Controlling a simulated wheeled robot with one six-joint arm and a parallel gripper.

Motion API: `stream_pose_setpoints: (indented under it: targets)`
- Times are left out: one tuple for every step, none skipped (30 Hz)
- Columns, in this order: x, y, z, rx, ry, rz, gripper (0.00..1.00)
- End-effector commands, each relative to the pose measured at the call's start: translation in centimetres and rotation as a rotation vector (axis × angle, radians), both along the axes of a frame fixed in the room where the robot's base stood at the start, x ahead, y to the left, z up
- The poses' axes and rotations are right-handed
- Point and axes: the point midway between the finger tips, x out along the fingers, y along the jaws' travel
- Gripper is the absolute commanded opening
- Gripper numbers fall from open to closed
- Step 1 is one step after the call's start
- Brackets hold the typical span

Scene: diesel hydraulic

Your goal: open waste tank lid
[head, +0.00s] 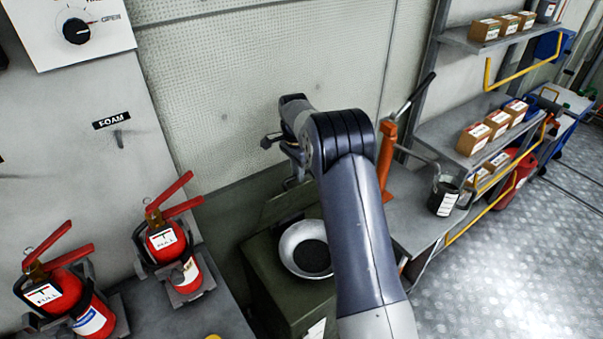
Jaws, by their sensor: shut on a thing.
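The waste tank (262,264) is a dark green box below my arm in the head view. Its lid (284,204) stands raised at the back of the tank, tilted up. A pale round bowl-shaped opening (289,245) with a dark centre shows in the tank's top. My gripper (292,182) is shut at the upper edge of the raised lid. My forearm hides the right part of the tank and some of the lid, and the exact grip is small and partly covered.
Two red fire extinguishers (67,297) (174,252) stand at the left. An orange lever post (387,160) and a dark can (445,195) are on the bench at the right. Shelves with boxes (474,138) stand beyond. The metal floor (500,260) at the right is clear.

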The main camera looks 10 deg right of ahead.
Motion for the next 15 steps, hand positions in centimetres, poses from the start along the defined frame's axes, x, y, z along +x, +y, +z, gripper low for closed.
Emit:
stream_pose_setpoints:
  targets:
    - [-0.15, 0.24, -0.98, 0.003, 0.012, 0.004, 0.00]
    - [-0.12, 0.24, -0.99, 0.003, 0.012, 0.004, 0.00]
    - [-0.10, 0.26, -0.99, 0.003, 0.013, 0.004, 0.00]
    - [-0.10, 0.26, -1.00, 0.003, 0.013, 0.004, 0.00]
    - [-0.10, 0.26, -1.01, 0.003, 0.013, 0.004, 0.00]
    - [-0.11, 0.26, -1.03, 0.003, 0.013, 0.004, 0.00]
    - [-0.12, 0.26, -1.04, 0.003, 0.013, 0.004, 0.00]
    - [-0.13, 0.26, -1.04, 0.002, 0.014, 0.004, 0.00]
    - [-0.14, 0.25, -1.05, 0.002, 0.014, 0.004, 0.00]
    - [-0.15, 0.25, -1.06, 0.002, 0.014, 0.003, 0.00]
    - [-0.15, 0.26, -1.07, 0.002, 0.014, 0.003, 0.00]
    - [-0.16, 0.25, -1.07, 0.002, 0.015, 0.003, 0.00]
    - [-0.17, 0.25, -1.08, 0.003, 0.015, 0.003, 0.14]
    - [-0.18, 0.25, -1.06, 0.003, 0.015, 0.003, 0.17]
    - [-0.17, 0.23, -1.01, 0.002, 0.015, 0.003, 0.20]
